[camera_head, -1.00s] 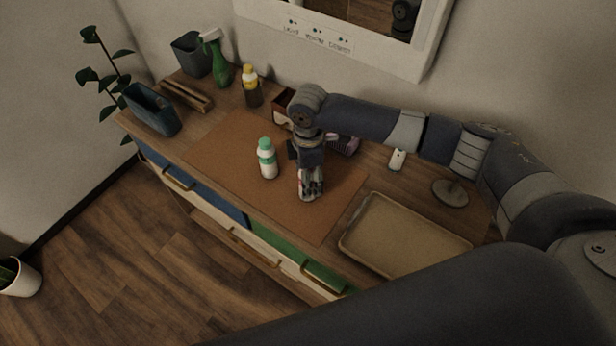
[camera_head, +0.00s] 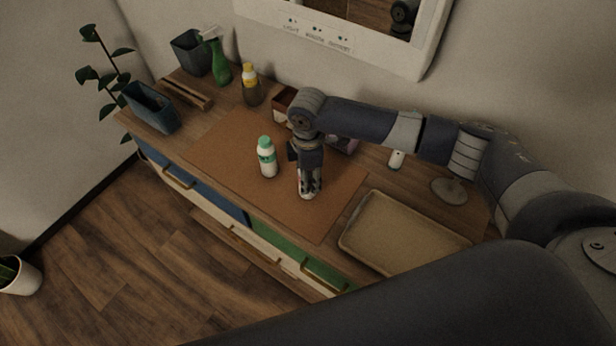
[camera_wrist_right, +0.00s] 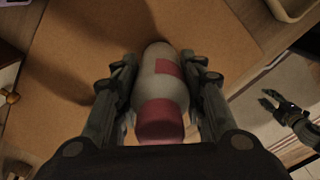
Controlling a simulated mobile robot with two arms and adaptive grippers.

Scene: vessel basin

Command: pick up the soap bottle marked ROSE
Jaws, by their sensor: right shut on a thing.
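A pale bottle (camera_wrist_right: 147,92) with a red cap and a red label patch sits between the fingers of my right gripper (camera_wrist_right: 160,95) in the right wrist view. The fingers are shut on its sides, with the cap toward the camera. Its lettering cannot be read. In the head view my right gripper (camera_head: 309,188) points down over the brown mat (camera_head: 225,150) and largely hides this bottle. A white bottle with a green cap (camera_head: 267,160) stands upright to its left.
A beige tray (camera_head: 405,235) lies right of the mat. A yellow-capped bottle (camera_head: 251,88), a green spray bottle (camera_head: 219,65) and a blue bin (camera_head: 152,108) stand at the left and back. A white bottle (camera_head: 397,158) stands behind the tray. The mat's left part is clear.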

